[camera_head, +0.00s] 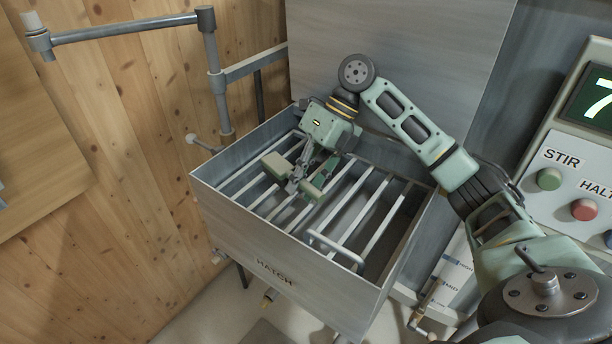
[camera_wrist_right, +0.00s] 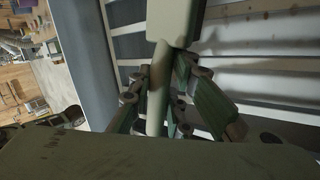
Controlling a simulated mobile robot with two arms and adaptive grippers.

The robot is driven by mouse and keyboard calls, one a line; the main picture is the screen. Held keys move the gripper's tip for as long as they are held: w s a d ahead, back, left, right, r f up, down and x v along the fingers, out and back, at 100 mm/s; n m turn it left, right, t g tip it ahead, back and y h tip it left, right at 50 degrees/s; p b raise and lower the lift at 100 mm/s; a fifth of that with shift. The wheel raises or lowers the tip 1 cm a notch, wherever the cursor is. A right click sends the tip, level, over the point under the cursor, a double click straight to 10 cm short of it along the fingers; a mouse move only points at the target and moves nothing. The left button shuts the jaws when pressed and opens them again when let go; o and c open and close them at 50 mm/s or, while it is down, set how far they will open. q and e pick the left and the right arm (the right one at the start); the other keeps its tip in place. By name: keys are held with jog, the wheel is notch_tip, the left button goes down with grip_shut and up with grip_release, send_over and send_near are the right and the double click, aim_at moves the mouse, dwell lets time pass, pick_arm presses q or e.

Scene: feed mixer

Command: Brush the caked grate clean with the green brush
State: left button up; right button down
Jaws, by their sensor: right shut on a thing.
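The grate (camera_head: 366,213) is a row of pale bars across the top of an open grey metal box marked HATCH. It also fills the upper right of the right wrist view (camera_wrist_right: 262,49). Dark patches lie near its bars there; I cannot tell cake from shadow. My right gripper (camera_head: 298,184) is low over the grate's left half, shut on the green brush (camera_head: 276,165), which is pale olive. In the right wrist view its slim handle (camera_wrist_right: 157,92) runs between the fingers to a wider block. Its bristles, and any contact with the bars, are hidden. My left gripper is out of view.
The box's rim (camera_head: 226,203) stands up around the grate. A wire handle (camera_head: 336,249) is near the front. A grey panel (camera_head: 400,50) rises behind. A jointed pipe (camera_head: 125,27) is at upper left. A control panel with STIR (camera_head: 549,179) and HALT (camera_head: 584,209) buttons is right.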

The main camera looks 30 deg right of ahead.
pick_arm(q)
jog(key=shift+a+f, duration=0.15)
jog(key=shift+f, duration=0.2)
pick_arm(e)
jog(key=d, duration=0.1)
jog(key=w+d, duration=0.1)
jog(key=d+r, duration=0.1)
jog(key=shift+w+d, duration=0.25)
jog(key=shift+d, duration=0.05)
dwell(0.7)
